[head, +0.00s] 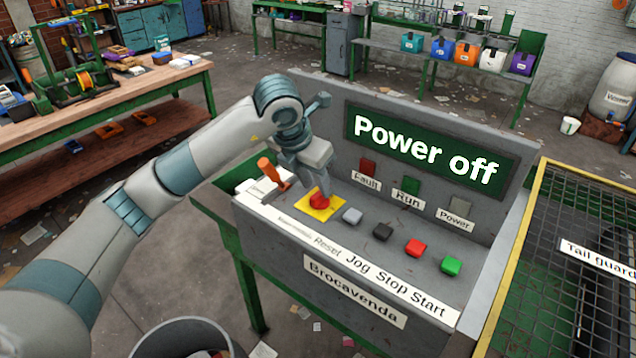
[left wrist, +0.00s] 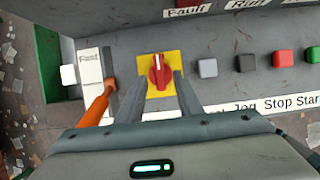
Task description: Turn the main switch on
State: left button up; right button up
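The main switch, a red rotary knob (head: 318,200) on a yellow plate (left wrist: 174,58), sits on the left part of the grey console. In the left wrist view the knob (left wrist: 160,74) has a white mark on its upper part, and its grip runs roughly up and down the picture. My left gripper (left wrist: 161,78) is open over the plate, one finger on each side of the knob. A narrow gap shows at each side; I cannot tell whether either finger touches. The display (head: 425,146) reads "Power off". My right gripper is not in view.
An orange-handled lever (head: 268,170) stands close to the left of my gripper. Grey (head: 352,215), black (head: 382,231), red (head: 415,248) and green (head: 451,265) buttons lie to the right. Fault, Run and Power lamps look dark. A yellow-framed mesh guard (head: 512,262) stands at right.

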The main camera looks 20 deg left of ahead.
aim_at(319, 192)
pick_arm(q)
jog(key=shift+p+x, duration=0.4)
jog(key=shift+x, duration=1.15)
jog(key=shift+c, duration=0.6)
grip_shut()
